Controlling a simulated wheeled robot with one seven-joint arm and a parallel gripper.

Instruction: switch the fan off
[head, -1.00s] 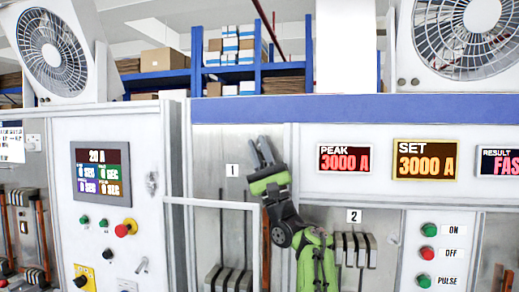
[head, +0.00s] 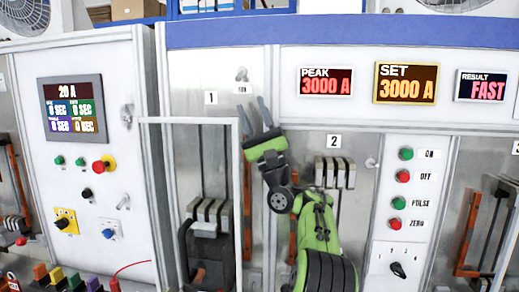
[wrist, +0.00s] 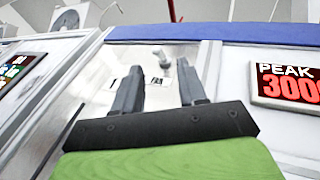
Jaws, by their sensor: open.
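A small grey switch (head: 241,74) sits on the metal panel above a small label (head: 243,89) that looks like FAN, right of the plate marked 1. The switch also shows in the wrist view (wrist: 160,54), just beyond and between the fingertips. Its lever position is too small to tell. My gripper (head: 253,106) is open and empty, fingers pointing up, just below the switch in the head view. The wrist view shows both fingers apart (wrist: 158,68). Parts of two fans show at the top, left (head: 25,14) and right (head: 448,4); whether they spin is unclear.
Displays read PEAK 3000 A (head: 325,80), SET 3000 A (head: 405,83) and RESULT FAST (head: 482,86). A column of push buttons (head: 403,176) is on the right. A control cabinet (head: 30,105) stands left. A grey frame (head: 185,120) surrounds the breaker bay below left of my gripper.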

